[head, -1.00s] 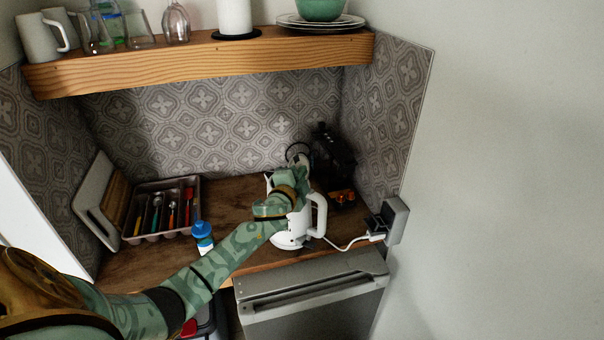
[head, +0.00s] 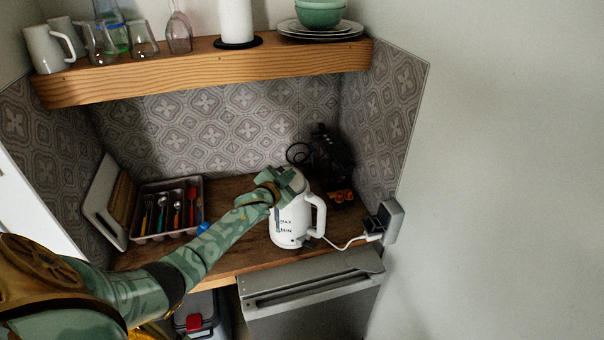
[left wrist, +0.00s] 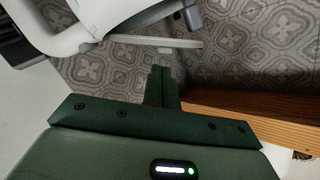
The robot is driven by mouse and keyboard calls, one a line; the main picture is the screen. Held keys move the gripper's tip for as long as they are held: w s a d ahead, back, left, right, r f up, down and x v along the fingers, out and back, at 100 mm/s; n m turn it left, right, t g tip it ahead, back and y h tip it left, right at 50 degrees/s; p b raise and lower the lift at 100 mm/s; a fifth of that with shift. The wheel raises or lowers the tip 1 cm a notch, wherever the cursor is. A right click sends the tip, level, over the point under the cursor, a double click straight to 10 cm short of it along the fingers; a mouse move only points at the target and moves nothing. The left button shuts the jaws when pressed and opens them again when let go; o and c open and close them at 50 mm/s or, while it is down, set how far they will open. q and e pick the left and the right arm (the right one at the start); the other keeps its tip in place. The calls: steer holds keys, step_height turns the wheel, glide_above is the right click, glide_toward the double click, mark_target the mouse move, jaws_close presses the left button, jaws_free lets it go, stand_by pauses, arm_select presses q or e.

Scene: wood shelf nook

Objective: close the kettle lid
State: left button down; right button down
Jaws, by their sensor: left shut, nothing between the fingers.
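The white kettle (head: 289,228) stands upright on the wooden counter, its handle to the right. My left gripper (head: 287,180) is over the kettle's top, shut and empty. The gripper hides most of the lid in the head view, so I cannot tell how far open it is. In the left wrist view, the shut fingers (left wrist: 162,85) point toward a thin pale flat piece, which may be the lid (left wrist: 155,42). Part of the white kettle (left wrist: 95,22) fills the upper left there. My right gripper is not in view.
A cutlery tray (head: 150,238) and leaning boards (head: 103,205) are at the left. A dark appliance (head: 330,155) stands behind the kettle. A wooden shelf (head: 200,68) with dishes hangs above. The kettle's cord (head: 345,244) runs to the right-wall socket (head: 390,220).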

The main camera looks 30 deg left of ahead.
arm_select(q)
steer(key=shift+a+f+n+h, duration=0.3)
steer(key=shift+a+n, duration=0.35)
steer(key=shift+n, duration=0.15)
steer(key=shift+a+f+n+h, duration=0.3)
steer(key=shift+a+f+n, duration=0.1)
steer(key=shift+n, duration=0.3)
steer(key=shift+a+f+n, duration=0.4)
steer(key=shift+f+n, duration=0.2)
steer(key=shift+n, duration=0.2)
steer(key=shift+a+f+h+b, duration=0.15)
steer(key=shift+f+h+b, duration=0.25)
steer(key=shift+b, duration=0.05)
